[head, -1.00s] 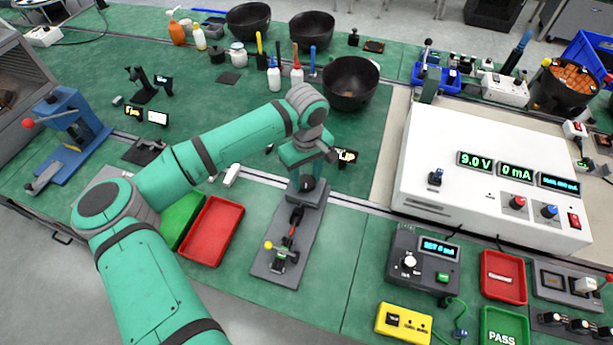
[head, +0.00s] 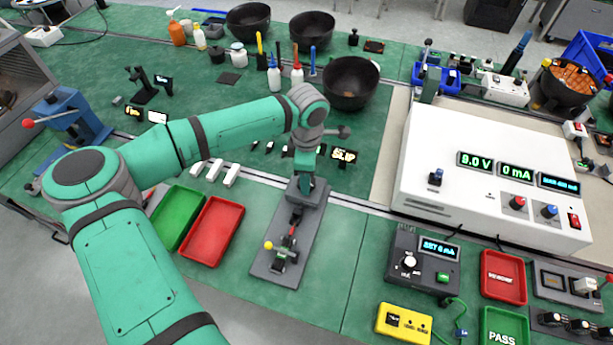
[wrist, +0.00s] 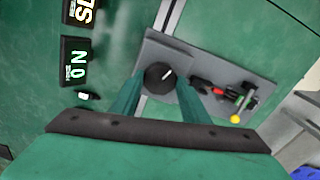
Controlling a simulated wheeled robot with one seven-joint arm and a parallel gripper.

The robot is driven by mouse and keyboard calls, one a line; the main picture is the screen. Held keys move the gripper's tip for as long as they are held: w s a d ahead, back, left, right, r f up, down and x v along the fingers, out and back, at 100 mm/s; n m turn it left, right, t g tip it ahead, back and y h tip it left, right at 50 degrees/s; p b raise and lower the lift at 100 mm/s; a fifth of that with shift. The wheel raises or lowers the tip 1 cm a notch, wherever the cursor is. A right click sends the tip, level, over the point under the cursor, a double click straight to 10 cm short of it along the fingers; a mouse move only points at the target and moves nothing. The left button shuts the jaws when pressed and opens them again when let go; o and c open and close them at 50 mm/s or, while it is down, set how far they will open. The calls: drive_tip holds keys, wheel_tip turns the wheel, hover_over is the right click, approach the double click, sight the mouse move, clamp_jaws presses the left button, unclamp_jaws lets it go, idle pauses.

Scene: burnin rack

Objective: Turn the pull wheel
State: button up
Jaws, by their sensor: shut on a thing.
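The pull wheel, a dark round knob with a pale mark (wrist: 160,77), sits at one end of the grey fixture plate (wrist: 180,50) in the wrist view. My gripper (wrist: 158,84) has one finger on each side of the wheel and is shut on it. In the head view my gripper (head: 305,183) is over the far end of the same plate (head: 268,264), and it hides the wheel. A small clamp with red parts and a yellow ball (head: 268,245) is at the near end.
A red tray (head: 212,232) and a green tray (head: 177,217) lie left of the plate. White blocks (head: 214,170) lie behind them. A large white meter box (head: 420,170) stands to the right.

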drive_tip(key=n, duration=0.5)
drive_tip(key=shift+d, duration=0.2)
drive_tip(key=n, duration=1.6)
drive_tip(key=shift+w+a, duration=0.1)
drive_tip(key=shift+n, duration=0.3)
drive_tip(key=shift+r, duration=0.1)
drive_tip(key=o, duration=1.1)
drive_tip(key=shift+a, duration=0.1)
drive_tip(key=shift+c, duration=0.2)
